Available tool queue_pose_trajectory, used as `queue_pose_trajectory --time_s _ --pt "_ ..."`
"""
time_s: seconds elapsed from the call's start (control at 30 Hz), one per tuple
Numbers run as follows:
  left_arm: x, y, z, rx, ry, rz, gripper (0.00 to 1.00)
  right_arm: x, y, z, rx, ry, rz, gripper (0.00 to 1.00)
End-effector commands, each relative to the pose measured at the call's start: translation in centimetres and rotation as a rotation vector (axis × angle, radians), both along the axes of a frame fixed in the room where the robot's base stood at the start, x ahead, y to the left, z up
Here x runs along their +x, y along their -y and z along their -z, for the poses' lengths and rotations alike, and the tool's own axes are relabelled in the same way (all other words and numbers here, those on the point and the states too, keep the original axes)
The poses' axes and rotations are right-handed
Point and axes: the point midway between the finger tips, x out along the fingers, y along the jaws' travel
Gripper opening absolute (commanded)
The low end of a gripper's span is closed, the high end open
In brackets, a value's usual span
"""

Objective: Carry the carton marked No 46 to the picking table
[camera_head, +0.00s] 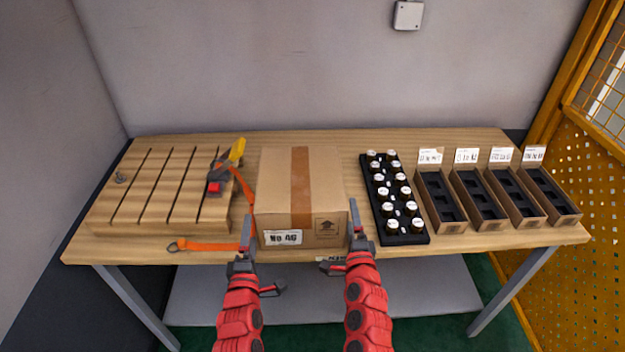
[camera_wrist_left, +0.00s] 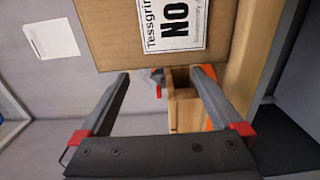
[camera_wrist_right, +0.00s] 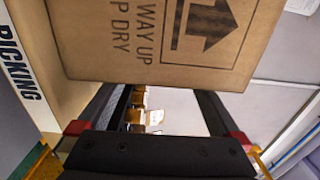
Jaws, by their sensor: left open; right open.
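The brown carton (camera_head: 300,190), with a tape strip on top and a "No 46" label on its front, stands upright on the wooden picking table (camera_head: 470,250). Its label side fills the top of the left wrist view (camera_wrist_left: 130,40), and its arrow mark shows in the right wrist view (camera_wrist_right: 150,60). My left gripper (camera_head: 257,250) is open and empty at the carton's front left corner. My right gripper (camera_head: 343,243) is open and empty at its front right corner. I cannot tell whether any finger touches the carton. The table's front edge carries a "PICKING" sign (camera_wrist_right: 25,75), partly hidden in the head view.
Left of the carton lies a slotted wooden board (camera_head: 155,190) with a yellow-handled tool (camera_head: 228,165) and an orange strap (camera_head: 205,246). To the right stand a black rack (camera_head: 400,200) of white-capped bottles and several labelled bins (camera_head: 440,205). A yellow mesh fence (camera_head: 575,190) is at right.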

Motion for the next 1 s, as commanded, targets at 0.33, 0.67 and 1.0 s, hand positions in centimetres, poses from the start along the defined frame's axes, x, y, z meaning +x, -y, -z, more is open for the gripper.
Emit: queue_pose_trajectory --time_s 0.33,0.67,1.0 --pt "-6.3 0.1 0.1 0.001 -0.003 0.003 1.00 0.0 0.0 0.0 0.000 0.000 0.000 1.00" --pt "-7.5 0.0 0.0 0.000 -0.001 0.001 1.00 -1.9 0.0 0.2 0.001 -0.003 0.001 1.00" --pt "-7.5 0.0 0.0 0.000 -0.001 0.001 1.00 -8.8 0.0 0.1 0.001 -0.002 0.000 1.00"
